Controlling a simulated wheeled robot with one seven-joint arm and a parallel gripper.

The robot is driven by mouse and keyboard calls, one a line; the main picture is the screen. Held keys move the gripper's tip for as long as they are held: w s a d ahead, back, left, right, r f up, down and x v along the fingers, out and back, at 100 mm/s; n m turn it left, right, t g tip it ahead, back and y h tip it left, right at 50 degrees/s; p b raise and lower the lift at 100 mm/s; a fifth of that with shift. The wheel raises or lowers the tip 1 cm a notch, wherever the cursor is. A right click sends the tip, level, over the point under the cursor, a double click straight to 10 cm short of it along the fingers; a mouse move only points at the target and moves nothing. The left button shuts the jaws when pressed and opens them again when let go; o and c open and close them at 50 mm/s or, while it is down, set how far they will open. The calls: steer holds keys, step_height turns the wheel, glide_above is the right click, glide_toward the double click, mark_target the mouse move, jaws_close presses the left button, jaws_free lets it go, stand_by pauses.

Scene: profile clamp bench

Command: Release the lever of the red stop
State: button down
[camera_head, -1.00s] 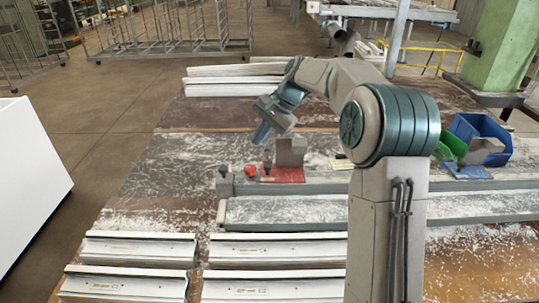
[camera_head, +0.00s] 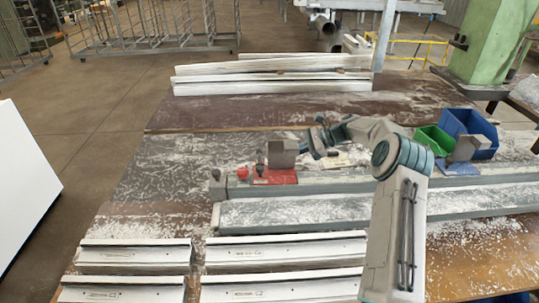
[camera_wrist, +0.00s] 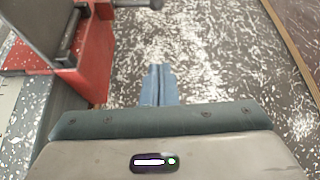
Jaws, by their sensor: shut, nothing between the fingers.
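The red stop (camera_head: 276,177) sits on the near grey rail at its left part, with an upright grey block (camera_head: 283,154) on it. A dark upright knob or lever end (camera_head: 260,166) stands at its left side, beside a round red knob (camera_head: 243,172). In the wrist view the red stop (camera_wrist: 97,58) fills the upper left, with a grey bar and dark rod on it. My gripper (camera_wrist: 158,70) is shut and empty, its blue fingers over the scratched bench, to the right of the stop and apart from it.
Grey rails (camera_head: 345,209) run along the bench. White profiles lie in front (camera_head: 285,248) and at the back (camera_head: 270,84). A blue bin (camera_head: 470,128) and a green bin (camera_head: 434,139) stand at the right. The bench left of the stop is clear.

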mark_target(260, 157)
steer(key=shift+d, duration=0.25)
steer(key=shift+a, duration=0.1)
steer(key=p+x, duration=0.2)
steer(key=x, duration=0.8)
steer(key=shift+a+r, duration=0.1)
steer(key=shift+s+a+r+p, duration=0.1)
steer(key=shift+r+p, duration=0.3)
steer(key=shift+r, duration=0.55)
steer(key=shift+s+a+r+p, duration=0.1)
steer(key=shift+r+p, duration=0.25)
steer(key=shift+r, duration=0.6)
